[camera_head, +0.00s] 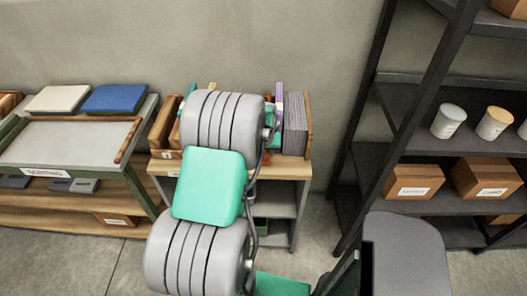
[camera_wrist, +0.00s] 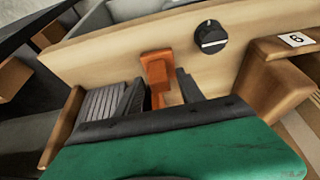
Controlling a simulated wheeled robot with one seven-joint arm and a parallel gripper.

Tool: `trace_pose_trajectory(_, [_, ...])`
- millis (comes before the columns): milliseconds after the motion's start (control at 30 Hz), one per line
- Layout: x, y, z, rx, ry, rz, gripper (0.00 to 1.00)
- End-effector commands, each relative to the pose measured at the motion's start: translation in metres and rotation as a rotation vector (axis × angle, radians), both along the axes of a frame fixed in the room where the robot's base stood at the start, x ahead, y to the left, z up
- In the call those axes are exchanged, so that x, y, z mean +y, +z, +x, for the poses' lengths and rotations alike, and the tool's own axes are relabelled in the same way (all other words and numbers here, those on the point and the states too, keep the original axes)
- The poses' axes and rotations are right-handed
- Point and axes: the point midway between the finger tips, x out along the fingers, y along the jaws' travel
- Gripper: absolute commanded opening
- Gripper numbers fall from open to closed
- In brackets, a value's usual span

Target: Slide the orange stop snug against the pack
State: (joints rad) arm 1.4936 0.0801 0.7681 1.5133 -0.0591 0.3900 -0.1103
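The orange stop (camera_wrist: 157,72) stands in front of a pale wooden board in the wrist view. My gripper (camera_wrist: 160,82) is open, with its two dark fingers on either side of the stop. A small gap shows between the right finger and the stop; whether the left finger touches it I cannot tell. The pack (camera_wrist: 101,104) is a block of grey upright sheets left of the left finger, partly hidden by it. In the head view the pack (camera_head: 295,126) stands at the right end of the wooden rack, and my arm hides the stop and most of my gripper.
A wooden end piece (camera_wrist: 63,125) stands beyond the pack. A black knob (camera_wrist: 210,38) is on the board, and a brown wooden block with a label (camera_wrist: 272,80) is at the right. Dark shelving (camera_head: 400,150) stands right of the rack, a side table (camera_head: 70,142) left.

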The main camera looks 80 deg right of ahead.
Motion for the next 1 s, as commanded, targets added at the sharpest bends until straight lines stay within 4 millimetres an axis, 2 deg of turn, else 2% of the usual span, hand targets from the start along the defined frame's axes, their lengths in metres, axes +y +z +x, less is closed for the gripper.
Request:
trace_pose_trajectory(67, [0.0000,0.0001,0.0000,0.000,0.000,0.000,0.39])
trace_pose_trajectory(533, [0.0003,0.0003,0.0000,0.000,0.000,0.000,0.00])
trace_pose_trajectory(1000, [0.0003,0.0004,0.0000,0.000,0.000,0.001,0.00])
